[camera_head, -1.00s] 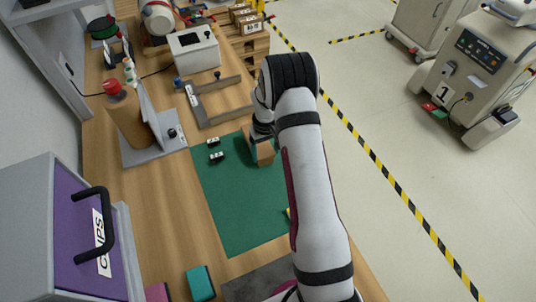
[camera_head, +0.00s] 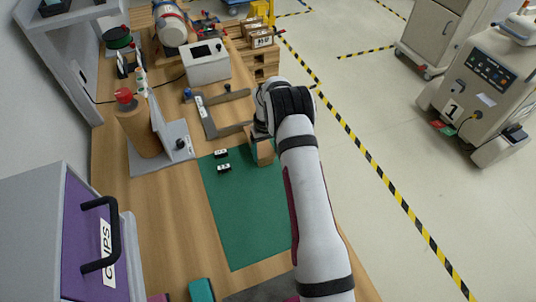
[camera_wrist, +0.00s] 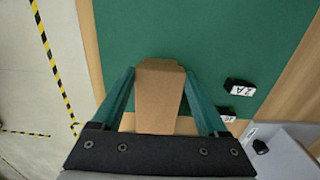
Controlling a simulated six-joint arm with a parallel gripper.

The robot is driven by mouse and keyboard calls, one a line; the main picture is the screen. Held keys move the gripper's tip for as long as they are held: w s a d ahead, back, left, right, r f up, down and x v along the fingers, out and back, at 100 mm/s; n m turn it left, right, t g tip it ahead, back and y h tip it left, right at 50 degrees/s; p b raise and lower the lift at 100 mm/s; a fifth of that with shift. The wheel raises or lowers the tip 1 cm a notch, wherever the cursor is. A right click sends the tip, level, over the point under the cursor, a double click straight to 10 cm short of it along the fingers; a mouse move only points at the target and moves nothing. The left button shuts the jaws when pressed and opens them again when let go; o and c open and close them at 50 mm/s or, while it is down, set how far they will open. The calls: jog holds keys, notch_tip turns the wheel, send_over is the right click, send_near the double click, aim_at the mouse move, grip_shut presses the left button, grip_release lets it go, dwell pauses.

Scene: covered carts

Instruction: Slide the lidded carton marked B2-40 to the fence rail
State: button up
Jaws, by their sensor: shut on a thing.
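The brown carton (camera_head: 263,152) stands at the far right edge of the green mat, partly hidden by my arm. In the wrist view the carton (camera_wrist: 158,95) sits between the two teal fingers of my gripper (camera_wrist: 160,75), which is shut on it. In the head view my gripper (camera_head: 262,133) is mostly hidden behind the wrist. No B2-40 marking is readable. I cannot tell whether carton and rail touch.
Two small black labelled blocks (camera_head: 224,168) lie left of the carton on the green mat (camera_head: 245,220). A grey stand with a brown cylinder (camera_head: 139,130) is farther left. A white box (camera_head: 206,63) stands beyond the rail. The near mat is clear; the table edge is close right.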

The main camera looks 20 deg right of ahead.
jog(key=shift+w, duration=1.45)
jog(key=o, duration=1.2)
jog(key=shift+r, duration=0.1)
